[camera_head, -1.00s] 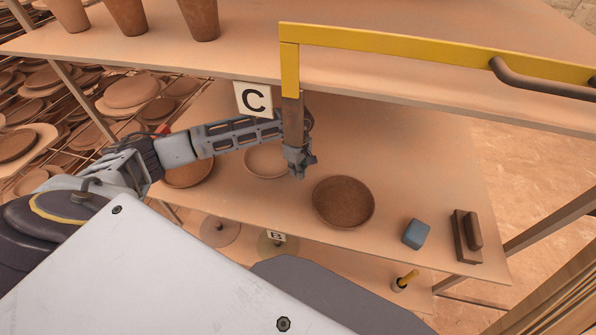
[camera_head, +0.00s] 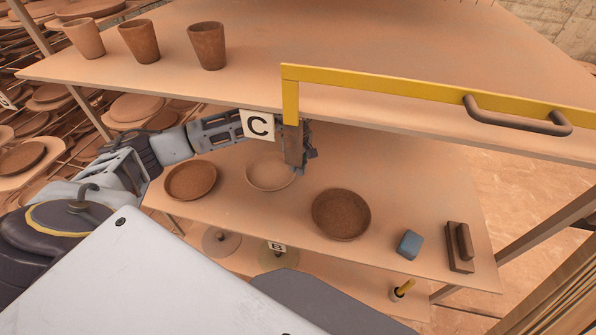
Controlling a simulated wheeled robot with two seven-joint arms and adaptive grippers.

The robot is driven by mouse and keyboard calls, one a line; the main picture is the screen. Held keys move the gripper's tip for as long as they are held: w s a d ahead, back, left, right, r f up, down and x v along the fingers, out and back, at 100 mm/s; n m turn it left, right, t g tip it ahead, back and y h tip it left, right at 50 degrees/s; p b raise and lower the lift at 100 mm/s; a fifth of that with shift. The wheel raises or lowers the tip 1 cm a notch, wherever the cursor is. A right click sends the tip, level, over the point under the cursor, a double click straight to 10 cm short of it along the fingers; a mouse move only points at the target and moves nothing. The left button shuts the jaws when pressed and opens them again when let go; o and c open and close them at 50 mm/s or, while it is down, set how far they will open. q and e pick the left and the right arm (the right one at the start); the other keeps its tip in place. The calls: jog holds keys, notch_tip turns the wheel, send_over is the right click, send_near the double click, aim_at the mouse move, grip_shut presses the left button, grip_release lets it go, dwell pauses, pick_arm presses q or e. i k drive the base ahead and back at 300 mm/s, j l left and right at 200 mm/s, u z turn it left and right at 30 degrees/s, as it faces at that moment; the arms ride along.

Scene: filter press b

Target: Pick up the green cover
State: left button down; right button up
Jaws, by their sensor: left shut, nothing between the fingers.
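I see no clearly green cover in the camera_head view. My left gripper (camera_head: 306,164) is shut and empty. It is over the middle shelf, near the pale bowl (camera_head: 268,186) and behind the dark brown bowl (camera_head: 341,235). A brown upright under the yellow frame and the C sign partly hide the gripper and its arm. A dull disc (camera_head: 289,260) lies beside the B sign on the lower shelf, partly covered by the middle shelf's edge; I cannot tell if it is green. My right gripper is not in view.
The upper shelf (camera_head: 270,62) holds several cups and overhangs my left arm. The yellow frame (camera_head: 385,86) with a dark handle (camera_head: 515,125) crosses its front. A blue block (camera_head: 409,244) and brown blocks (camera_head: 458,247) stand at the middle shelf's right. Racks of plates are at left.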

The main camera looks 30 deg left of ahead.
aim_at(269, 260)
jog(key=k, duration=1)
